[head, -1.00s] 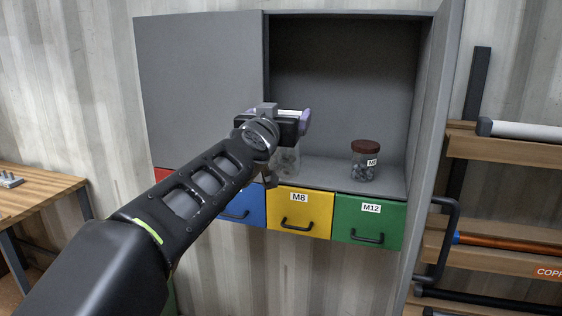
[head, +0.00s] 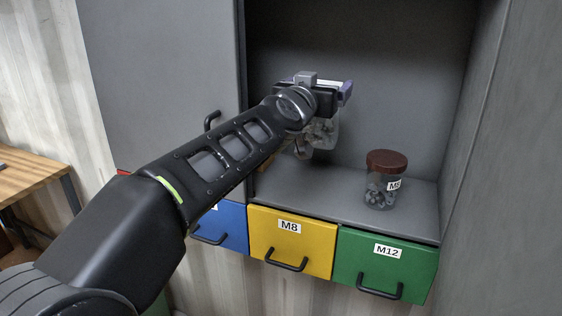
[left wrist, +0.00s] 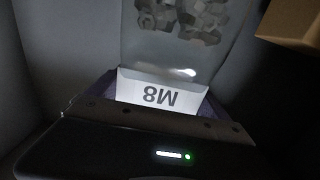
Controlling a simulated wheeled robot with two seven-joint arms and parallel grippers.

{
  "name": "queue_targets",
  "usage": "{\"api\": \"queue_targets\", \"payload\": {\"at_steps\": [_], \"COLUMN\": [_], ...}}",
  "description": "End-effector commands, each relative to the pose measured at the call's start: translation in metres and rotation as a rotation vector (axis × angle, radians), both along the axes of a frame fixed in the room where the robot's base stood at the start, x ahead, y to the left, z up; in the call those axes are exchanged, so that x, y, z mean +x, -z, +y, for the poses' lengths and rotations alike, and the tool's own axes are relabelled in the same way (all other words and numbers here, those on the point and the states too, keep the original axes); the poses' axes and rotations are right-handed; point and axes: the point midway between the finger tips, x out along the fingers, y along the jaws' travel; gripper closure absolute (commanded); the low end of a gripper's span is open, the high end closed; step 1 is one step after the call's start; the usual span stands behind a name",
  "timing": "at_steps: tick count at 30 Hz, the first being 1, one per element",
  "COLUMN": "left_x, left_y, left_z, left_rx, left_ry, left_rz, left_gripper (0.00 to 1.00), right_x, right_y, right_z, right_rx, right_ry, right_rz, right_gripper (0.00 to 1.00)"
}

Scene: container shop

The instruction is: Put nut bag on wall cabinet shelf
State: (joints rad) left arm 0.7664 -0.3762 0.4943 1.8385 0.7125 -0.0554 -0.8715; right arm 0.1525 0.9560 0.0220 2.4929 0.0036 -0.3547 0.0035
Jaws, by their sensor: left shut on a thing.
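The nut bag (head: 318,140) is clear plastic with grey nuts inside. It hangs below my left gripper (head: 328,92), above the shelf and inside the open right part of the wall cabinet. In the left wrist view the gripper (left wrist: 160,110) is shut on the top of the bag (left wrist: 185,45), by its white M8 label. The wall cabinet shelf (head: 325,190) is grey and partly hidden by my left arm. The bag's bottom appears apart from the shelf. My right gripper is not in view.
A jar of nuts with a brown lid (head: 386,178) stands on the shelf's right side. A brown box (head: 270,162) shows partly behind my left arm, also in the left wrist view (left wrist: 294,24). Blue, yellow (head: 290,242) and green drawers are below. Shelf between bag and jar is clear.

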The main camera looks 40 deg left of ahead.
Motion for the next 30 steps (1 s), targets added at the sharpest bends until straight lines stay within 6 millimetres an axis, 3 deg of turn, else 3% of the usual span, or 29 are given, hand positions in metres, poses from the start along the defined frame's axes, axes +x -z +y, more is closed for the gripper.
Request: {"api": "queue_targets", "payload": {"at_steps": [10,21,30], "left_x": [0.0,0.0,0.0], "left_y": [0.001,0.056,0.057], "left_z": [0.0,-0.001,0.0], "left_rx": [0.001,0.001,0.001], "left_ry": [0.0,0.002,-0.001], "left_rz": [-0.002,-0.002,-0.002], "left_gripper": [0.82,0.82,0.82], "right_x": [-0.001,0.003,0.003], "right_y": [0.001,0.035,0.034], "right_z": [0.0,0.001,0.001], "right_rx": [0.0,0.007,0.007], "right_ry": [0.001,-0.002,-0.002], "right_rz": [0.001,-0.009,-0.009], "right_gripper": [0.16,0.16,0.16]}}
